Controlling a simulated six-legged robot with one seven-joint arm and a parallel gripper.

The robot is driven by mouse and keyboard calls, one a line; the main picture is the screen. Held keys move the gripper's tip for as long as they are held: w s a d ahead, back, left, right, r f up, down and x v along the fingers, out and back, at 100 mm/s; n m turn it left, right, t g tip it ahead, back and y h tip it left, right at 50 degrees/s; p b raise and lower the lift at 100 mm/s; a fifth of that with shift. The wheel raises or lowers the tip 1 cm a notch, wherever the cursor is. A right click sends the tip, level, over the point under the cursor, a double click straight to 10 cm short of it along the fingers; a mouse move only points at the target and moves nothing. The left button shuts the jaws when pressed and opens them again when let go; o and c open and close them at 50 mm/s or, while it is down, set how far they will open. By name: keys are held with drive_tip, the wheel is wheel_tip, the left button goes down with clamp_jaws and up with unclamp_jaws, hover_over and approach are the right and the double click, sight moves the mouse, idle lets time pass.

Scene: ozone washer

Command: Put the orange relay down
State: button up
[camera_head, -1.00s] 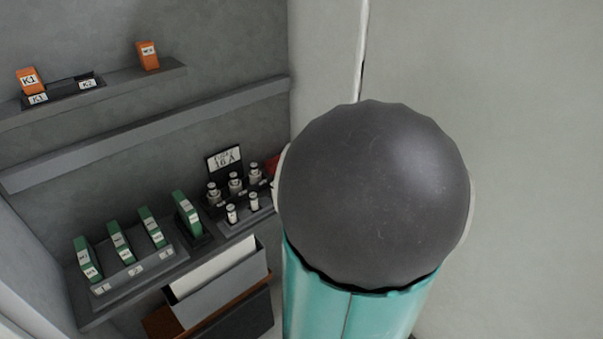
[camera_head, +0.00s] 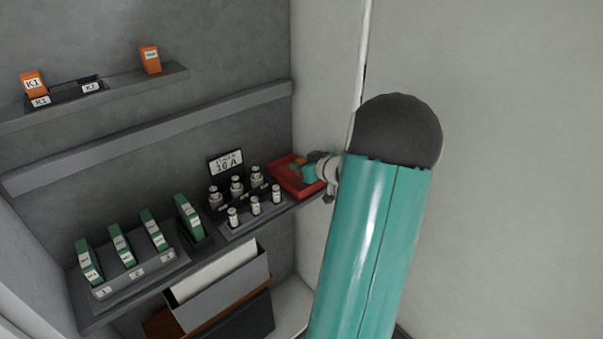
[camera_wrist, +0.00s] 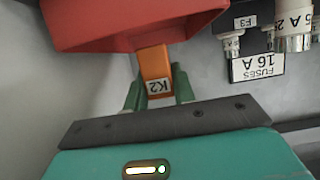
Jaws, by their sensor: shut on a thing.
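An orange relay marked K2 (camera_wrist: 155,68) is between the green fingers of my gripper (camera_wrist: 158,88) in the wrist view. The gripper is shut on it. The relay's far end meets the edge of a red tray (camera_wrist: 105,36); I cannot tell whether they touch. In the head view my gripper (camera_head: 309,172) is at the red tray (camera_head: 283,183), at the right end of the lower shelf. A bit of orange (camera_head: 298,163) shows there, mostly hidden by the gripper.
Fuses (camera_head: 236,186) in a black holder with a 16 A sign (camera_head: 226,162) stand left of the tray. Several green modules (camera_head: 122,246) stand further left. The upper shelf (camera_head: 130,92) holds an orange K1 relay (camera_head: 33,83), another orange relay (camera_head: 150,59) and an empty-looking K2 socket (camera_head: 90,87).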

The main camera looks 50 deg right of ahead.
drive_tip(key=shift+w+d+f, duration=0.1)
drive_tip(key=shift+d+f, duration=0.05)
drive_tip(key=shift+f, duration=1.55)
drive_tip(key=shift+f, duration=0.1)
drive_tip(key=o, duration=1)
drive_tip(key=shift+s+r, duration=0.2)
drive_tip(key=shift+s, duration=0.05)
drive_tip(key=v, duration=1.1)
drive_tip(key=shift+s+r, duration=0.1)
drive_tip(key=shift+s, duration=0.15)
drive_tip(key=shift+w+a, duration=0.1)
drive_tip(key=shift+a, duration=0.1)
